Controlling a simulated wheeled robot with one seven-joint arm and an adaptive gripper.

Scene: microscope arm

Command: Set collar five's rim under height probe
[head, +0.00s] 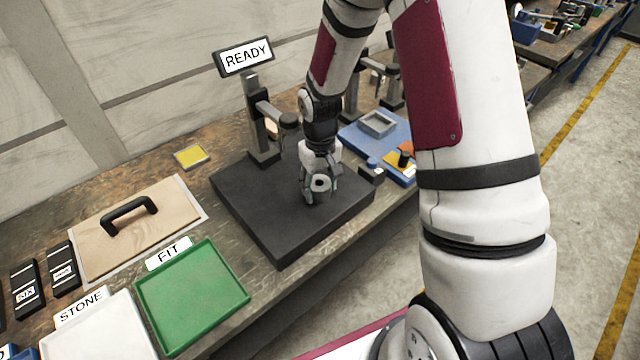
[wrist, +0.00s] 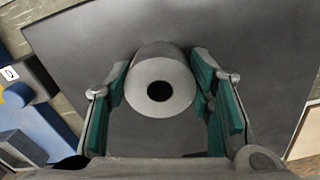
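A grey collar (head: 319,187) with a round central hole stands upright on or just above the dark plate (head: 262,215). I cannot read a number on it. My gripper (head: 320,185) points down, with its fingers on either side of the collar. In the wrist view the collar (wrist: 160,60) sits between the green-padded fingers (wrist: 162,88), very close to both; whether they press on it is unclear. The height probe (head: 288,120) hangs from an arm on a dark post at the plate's back left, left of my gripper and apart from the collar.
A READY sign (head: 245,57) tops the post. A green FIT tray (head: 192,295) and a white STONE tray (head: 100,333) lie at front left, beside a handled wooden board (head: 140,228). A blue fixture (head: 362,138) stands right of the plate. The plate's front is clear.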

